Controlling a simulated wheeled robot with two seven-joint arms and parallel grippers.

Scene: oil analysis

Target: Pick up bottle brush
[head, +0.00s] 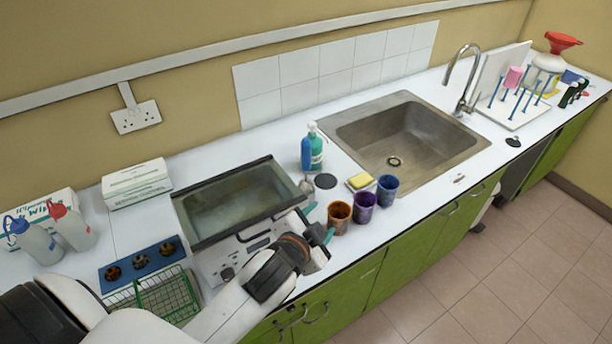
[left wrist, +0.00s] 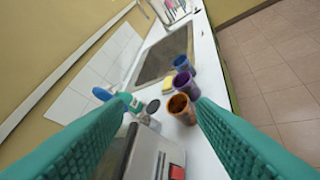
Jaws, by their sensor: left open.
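My left gripper (head: 319,222) is open and empty, above the front of the counter between the water bath and the cups. In the left wrist view its two teal fingers (left wrist: 160,98) stand wide apart. A blue upright object (head: 307,153) stands against a green bottle (head: 317,150) behind the gripper; I cannot tell if it is the bottle brush. The blue object (left wrist: 102,94) and bottle (left wrist: 133,103) also show in the left wrist view, beside the left finger. A small greyish item (head: 306,185) lies by the bath's right edge, too small to identify. My right gripper is out of view.
An orange cup (head: 339,217), a purple cup (head: 363,207) and a blue cup (head: 387,190) stand near the front edge. A yellow sponge (head: 360,181) and black disc (head: 325,181) lie behind them. The water bath (head: 220,175) is left, the sink (head: 365,108) right.

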